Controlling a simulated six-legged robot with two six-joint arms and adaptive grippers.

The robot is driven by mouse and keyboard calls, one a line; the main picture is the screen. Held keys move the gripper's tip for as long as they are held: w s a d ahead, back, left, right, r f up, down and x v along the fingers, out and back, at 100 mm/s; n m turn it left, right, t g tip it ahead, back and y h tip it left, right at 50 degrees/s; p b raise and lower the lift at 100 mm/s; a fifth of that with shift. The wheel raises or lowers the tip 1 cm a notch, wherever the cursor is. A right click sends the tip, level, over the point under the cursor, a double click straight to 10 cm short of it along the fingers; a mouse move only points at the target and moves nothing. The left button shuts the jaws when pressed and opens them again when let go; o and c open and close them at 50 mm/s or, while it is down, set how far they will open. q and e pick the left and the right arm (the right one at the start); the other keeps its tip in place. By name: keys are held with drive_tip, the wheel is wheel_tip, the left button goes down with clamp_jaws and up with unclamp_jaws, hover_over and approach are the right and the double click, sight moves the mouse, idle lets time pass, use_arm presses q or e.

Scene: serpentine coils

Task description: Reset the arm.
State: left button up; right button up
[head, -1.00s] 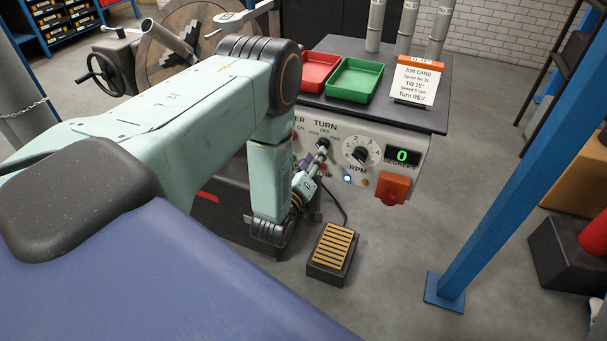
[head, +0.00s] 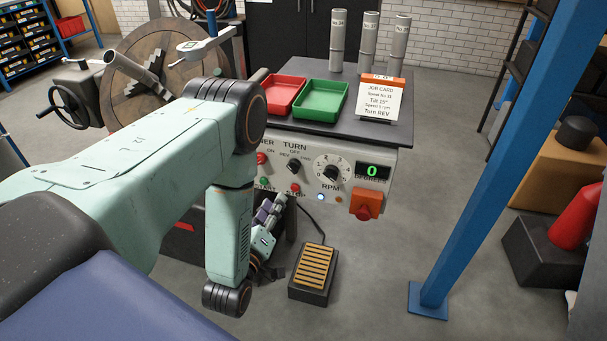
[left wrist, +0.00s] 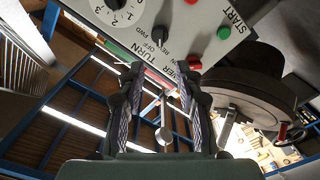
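My left arm comes in from the left in the head view. My left gripper (head: 272,212) is low in front of the control panel (head: 335,160), below the black TURN knob (head: 294,166) and near the red STOP button (head: 295,188). In the left wrist view my left gripper (left wrist: 160,85) is open, with two separate fingers and nothing between them. The TURN knob (left wrist: 160,34) shows there beyond the fingertips, apart from them. My right gripper is in neither view.
The RPM dial (head: 331,172) and a green display (head: 373,171) reading 0 are on the panel. A foot pedal (head: 314,272) lies on the floor. A red tray (head: 283,92), a green tray (head: 324,98) and a job card (head: 379,103) are on top. A blue post (head: 480,160) stands right.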

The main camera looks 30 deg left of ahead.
use_arm(q)
drive_tip(key=s+d+f+m+g+h, duration=0.1)
drive_tip(key=s+d+f+m+g, duration=0.15)
drive_tip(key=s+f+g, duration=0.35)
drive_tip(key=s+d+f+m+g+h, duration=0.1)
drive_tip(key=s+d+f+m+g, duration=0.15)
drive_tip(key=s+f+g, duration=0.4)
drive_tip(key=s+d+m+g+h+b, duration=0.1)
drive_tip(key=s+d+m+g, duration=0.1)
drive_tip(key=s, duration=0.5)
drive_tip(key=s+d+f+m+g+h+b, duration=0.1)
drive_tip(key=s+d+m+g, duration=0.2)
drive_tip(key=s, duration=0.5)
drive_tip(key=shift+s+d, duration=0.15)
drive_tip(key=shift+d, duration=0.15)
drive_tip(key=shift+s+a, duration=0.1)
drive_tip(key=shift+s, duration=0.05)
